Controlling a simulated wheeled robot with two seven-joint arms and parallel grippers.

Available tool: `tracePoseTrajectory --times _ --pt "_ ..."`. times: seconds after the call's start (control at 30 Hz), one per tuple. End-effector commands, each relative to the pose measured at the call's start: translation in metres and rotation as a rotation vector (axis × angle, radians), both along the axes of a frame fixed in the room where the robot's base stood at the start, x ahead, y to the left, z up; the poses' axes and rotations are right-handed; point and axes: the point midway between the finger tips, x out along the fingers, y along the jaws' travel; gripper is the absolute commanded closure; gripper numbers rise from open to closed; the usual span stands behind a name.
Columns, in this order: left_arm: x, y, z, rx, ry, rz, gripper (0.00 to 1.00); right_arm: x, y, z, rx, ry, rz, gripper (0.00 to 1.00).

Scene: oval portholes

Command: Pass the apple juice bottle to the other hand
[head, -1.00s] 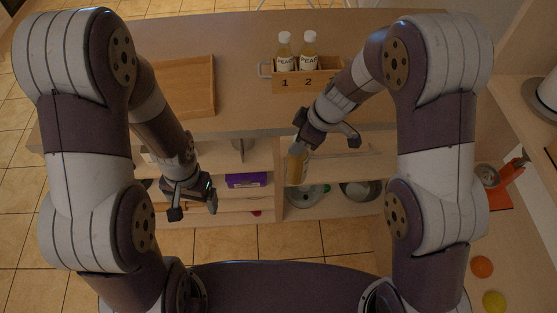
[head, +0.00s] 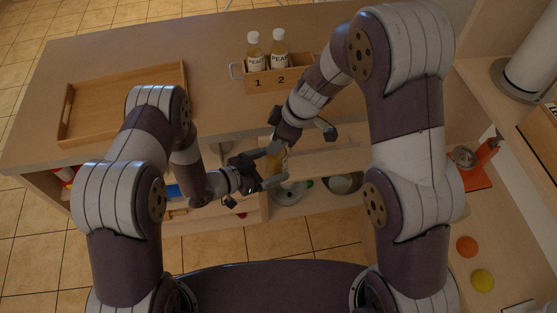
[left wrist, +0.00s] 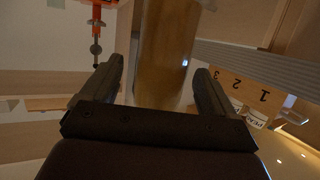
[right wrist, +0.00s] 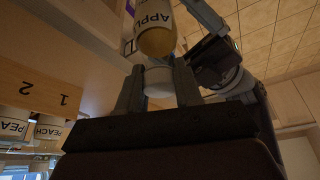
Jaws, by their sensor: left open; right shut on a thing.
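The apple juice bottle (head: 280,161) is in the air in front of the counter, with amber juice inside. My right gripper (right wrist: 158,88) is shut on its white cap end, and the APPLE label (right wrist: 154,18) shows beyond the fingers in the right wrist view. My left gripper (head: 272,166) is open at the bottle, its fingers pointing right. In the left wrist view the bottle's body (left wrist: 166,50) stands between and beyond the open left fingers (left wrist: 158,75). I cannot tell whether they touch it. The head view partly hides the bottle behind the grippers.
An empty wooden tray (head: 125,100) lies on the left. Open shelves with pots (head: 342,184) are below the counter edge, close behind the grippers.

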Motion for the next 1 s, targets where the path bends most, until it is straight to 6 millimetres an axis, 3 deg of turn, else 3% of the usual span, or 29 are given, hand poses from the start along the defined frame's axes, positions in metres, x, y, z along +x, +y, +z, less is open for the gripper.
tracePoseTrajectory --times 0.1,0.23,0.57,0.8,0.83,0.87,0.9,0.93,1.0 --pt "0.011 -0.021 -0.007 0.000 0.000 -0.002 0.12 0.000 0.000 0.001 0.001 -0.001 0.000 1.00" --pt "0.019 -0.034 -0.012 0.000 0.001 0.000 0.12 0.000 0.000 0.001 0.001 -0.001 0.000 1.00" --pt "0.022 -0.039 -0.014 0.001 0.001 0.001 0.12 0.000 0.001 0.001 0.002 -0.001 0.000 1.00" --pt "0.022 -0.039 -0.013 0.000 0.001 0.000 0.86 0.000 0.001 0.001 0.002 -0.001 0.001 1.00" --pt "0.022 -0.039 -0.013 0.000 0.000 0.000 0.86 0.000 0.001 0.001 0.002 -0.001 0.001 1.00" --pt "0.022 -0.039 -0.012 -0.001 -0.002 0.000 0.86 0.000 0.001 0.001 0.003 -0.001 0.001 0.56" --pt "0.022 -0.039 -0.013 -0.001 -0.002 0.000 0.86 0.000 0.001 0.001 0.002 -0.001 0.001 0.43" --pt "0.022 -0.039 -0.013 -0.001 -0.002 0.000 0.86 0.000 0.001 0.001 0.002 -0.001 0.001 0.36" --pt "0.022 -0.039 -0.013 -0.002 -0.001 0.000 0.86 0.000 0.001 0.001 0.002 -0.001 0.001 0.36"
